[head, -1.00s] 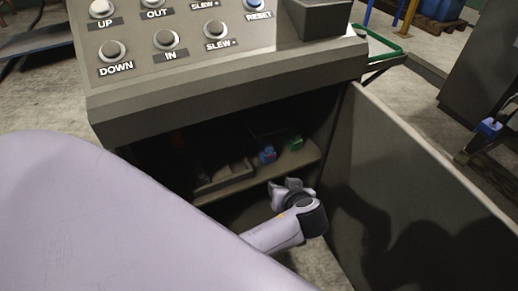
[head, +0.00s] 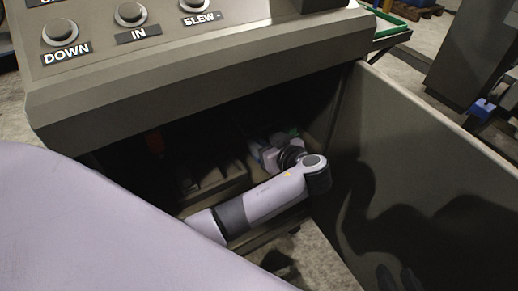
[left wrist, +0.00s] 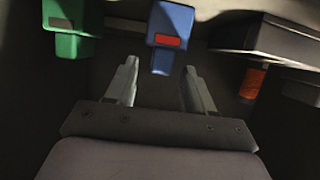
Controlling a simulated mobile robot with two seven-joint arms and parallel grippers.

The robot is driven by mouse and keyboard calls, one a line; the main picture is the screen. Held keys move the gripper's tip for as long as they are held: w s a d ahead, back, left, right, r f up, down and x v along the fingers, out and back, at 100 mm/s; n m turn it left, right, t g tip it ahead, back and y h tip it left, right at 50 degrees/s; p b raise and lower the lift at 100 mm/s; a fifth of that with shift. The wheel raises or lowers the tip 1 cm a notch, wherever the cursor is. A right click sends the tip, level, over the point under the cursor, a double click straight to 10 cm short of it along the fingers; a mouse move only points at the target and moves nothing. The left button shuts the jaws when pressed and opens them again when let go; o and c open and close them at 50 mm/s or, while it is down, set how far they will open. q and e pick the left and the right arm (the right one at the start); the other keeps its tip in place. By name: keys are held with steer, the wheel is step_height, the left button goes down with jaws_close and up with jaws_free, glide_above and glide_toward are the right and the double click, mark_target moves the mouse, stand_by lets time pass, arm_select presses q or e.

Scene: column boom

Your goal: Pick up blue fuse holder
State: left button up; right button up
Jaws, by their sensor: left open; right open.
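The blue fuse holder (left wrist: 172,28) has a red label and shows at the top middle of the left wrist view. My left gripper (left wrist: 162,72) is open, with its two fingertips on either side of the holder's lower end. I cannot tell whether they touch it. In the head view my left gripper (head: 265,155) reaches into the dark cabinet under the button panel and hides the blue holder there.
A dark box (left wrist: 265,38) and an orange part (left wrist: 252,82) are to the right. The open cabinet door (head: 430,160) bounds the right.

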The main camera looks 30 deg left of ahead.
mark_target(260, 140)
arm_select(q)
steer(key=shift+x, duration=1.55)
steer(key=shift+r, duration=0.1)
jaws_close()
arm_select(e)
steer(key=shift+w+a+f+y, duration=0.1)
steer(key=shift+w+a+y, duration=0.05)
steer(key=shift+a+y, duration=0.2)
arm_select(q)
steer(key=shift+r, duration=0.35)
step_height(260, 140, up, 9)
steer(key=p, duration=0.3)
steer(key=shift+r, duration=0.25)
arm_select(e)
steer(key=d, duration=0.1)
steer(key=h, duration=0.1)
steer(key=s+d+r+h, duration=0.1)
steer(key=shift+d+n, duration=0.3)
steer(key=shift+d, duration=0.05)
